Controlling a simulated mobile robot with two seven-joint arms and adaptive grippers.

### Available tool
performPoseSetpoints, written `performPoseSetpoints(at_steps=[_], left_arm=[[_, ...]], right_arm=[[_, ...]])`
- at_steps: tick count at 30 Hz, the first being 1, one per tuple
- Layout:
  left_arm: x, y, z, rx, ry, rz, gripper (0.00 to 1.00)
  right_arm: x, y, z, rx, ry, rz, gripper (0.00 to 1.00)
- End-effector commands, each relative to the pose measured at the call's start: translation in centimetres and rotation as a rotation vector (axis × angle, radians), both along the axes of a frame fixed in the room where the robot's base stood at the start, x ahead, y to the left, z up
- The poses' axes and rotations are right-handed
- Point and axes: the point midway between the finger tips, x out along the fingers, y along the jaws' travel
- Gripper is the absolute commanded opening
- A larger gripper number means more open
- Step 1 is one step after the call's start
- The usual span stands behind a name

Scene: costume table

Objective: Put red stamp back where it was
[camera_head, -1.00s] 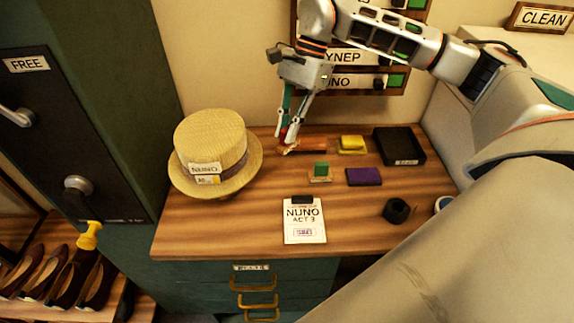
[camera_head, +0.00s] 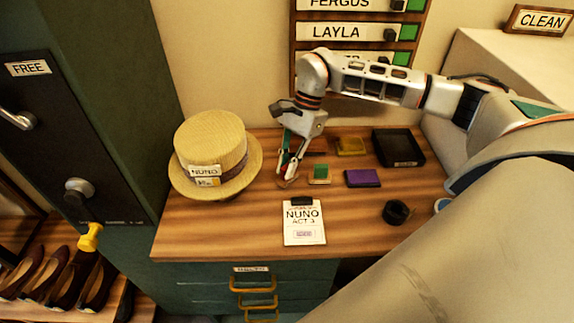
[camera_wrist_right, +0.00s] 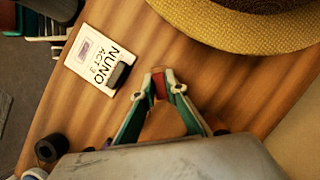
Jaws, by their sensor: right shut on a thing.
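My right gripper (camera_head: 289,174) is shut on the red stamp, just left of the green stamp (camera_head: 319,173) and behind the card. In the right wrist view, the red stamp (camera_wrist_right: 159,86) shows as a red handle between the fingertips of the right gripper (camera_wrist_right: 160,88). In the head view the fingers cover most of it, and its pale base shows low, near the tabletop. I cannot tell whether the base touches the wood. My left gripper is in neither view.
A straw hat (camera_head: 213,150) stands close on the left. The NUNO card (camera_head: 304,235) lies in front. A yellow pad (camera_head: 351,146), a purple pad (camera_head: 363,178), a black tray (camera_head: 398,148) and a black round object (camera_head: 397,212) sit to the right. Bare wood (camera_head: 240,225) lies front left.

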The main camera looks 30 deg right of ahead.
Motion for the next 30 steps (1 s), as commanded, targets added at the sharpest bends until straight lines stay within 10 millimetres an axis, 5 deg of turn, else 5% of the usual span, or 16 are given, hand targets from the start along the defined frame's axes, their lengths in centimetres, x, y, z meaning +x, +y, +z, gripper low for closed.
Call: performPoseSetpoints(at_steps=[6, 7, 9, 22, 30], left_arm=[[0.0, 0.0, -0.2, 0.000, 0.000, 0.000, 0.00], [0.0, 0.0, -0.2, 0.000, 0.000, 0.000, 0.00], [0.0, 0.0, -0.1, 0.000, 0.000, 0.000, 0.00], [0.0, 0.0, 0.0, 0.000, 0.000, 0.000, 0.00], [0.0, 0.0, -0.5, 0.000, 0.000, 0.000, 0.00]], right_arm=[[0.0, 0.0, -0.3, 0.001, 0.001, 0.000, 0.00], [0.0, 0.0, -0.3, 0.001, 0.001, 0.000, 0.15], [0.0, 0.0, -0.3, 0.001, 0.001, 0.000, 0.29], [0.1, -0.1, 0.4, 0.000, -0.002, -0.001, 0.29], [0.6, -1.9, 4.7, -0.001, -0.005, -0.003, 0.29]])
